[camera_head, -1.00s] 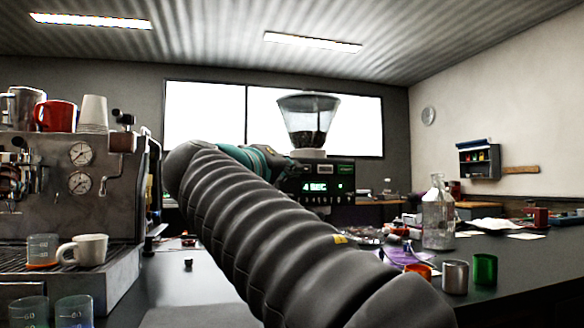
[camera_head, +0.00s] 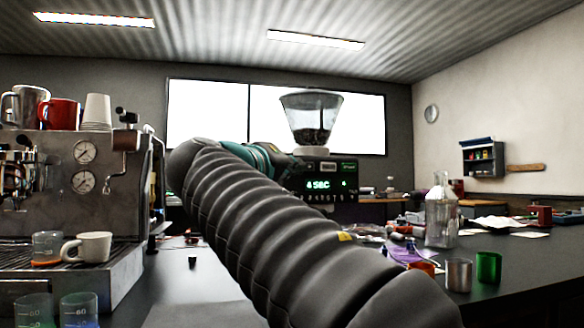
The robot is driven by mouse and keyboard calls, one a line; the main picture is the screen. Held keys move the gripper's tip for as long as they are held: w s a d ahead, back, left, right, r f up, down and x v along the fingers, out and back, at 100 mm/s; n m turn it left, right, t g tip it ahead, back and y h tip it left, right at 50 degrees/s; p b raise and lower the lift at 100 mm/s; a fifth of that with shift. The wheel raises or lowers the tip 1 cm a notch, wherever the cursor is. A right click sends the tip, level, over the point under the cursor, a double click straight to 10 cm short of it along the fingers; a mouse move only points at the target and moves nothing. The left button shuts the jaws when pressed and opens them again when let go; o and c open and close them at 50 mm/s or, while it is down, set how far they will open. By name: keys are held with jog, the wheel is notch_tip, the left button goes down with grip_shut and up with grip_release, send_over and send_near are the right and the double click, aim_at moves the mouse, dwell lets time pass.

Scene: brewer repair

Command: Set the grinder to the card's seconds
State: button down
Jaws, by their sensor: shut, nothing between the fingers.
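The grinder (camera_head: 325,180) stands at the centre beyond my arm, with a clear hopper (camera_head: 311,122) holding dark beans on top. Its lit green display (camera_head: 318,185) seems to read 4 SEC, though the digit is a little blurred. My arm reaches from the lower right up to the grinder's left side. My gripper (camera_head: 284,161), past the teal wrist, is mostly hidden, close to the left edge of the grinder's front. It is shut and empty; I cannot tell whether it touches a button. No card with readable seconds can be made out.
An espresso machine (camera_head: 88,165) with cups on top stands at the left. A white cup (camera_head: 88,247) sits on its tray. At the right are a glass bottle (camera_head: 440,215), a metal cup (camera_head: 459,275) and a green cup (camera_head: 488,268). White papers (camera_head: 495,222) lie behind.

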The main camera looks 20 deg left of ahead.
jog(key=shift+w+a, duration=0.1)
jog(key=shift+w, duration=0.05)
jog(key=shift+w+a, duration=0.15)
jog(key=shift+w, duration=0.1)
jog(key=shift+w+a+p, duration=0.2)
jog(key=shift+w+p, duration=0.1)
jog(key=shift+p, duration=0.15)
dwell(0.8)
jog(key=shift+s+d, duration=0.1)
jog(key=shift+s, duration=0.05)
jog(key=shift+s+d+b, duration=0.35)
jog(key=shift+s+b, duration=0.2)
dwell(0.4)
jog(key=s+d+b, duration=0.1)
jog(key=s+b, duration=0.1)
jog(key=s+d, duration=0.1)
jog(key=s, duration=0.1)
jog(key=shift+s+d+b, duration=0.1)
jog(key=shift+d+b, duration=0.2)
jog(key=shift+b, duration=0.1)
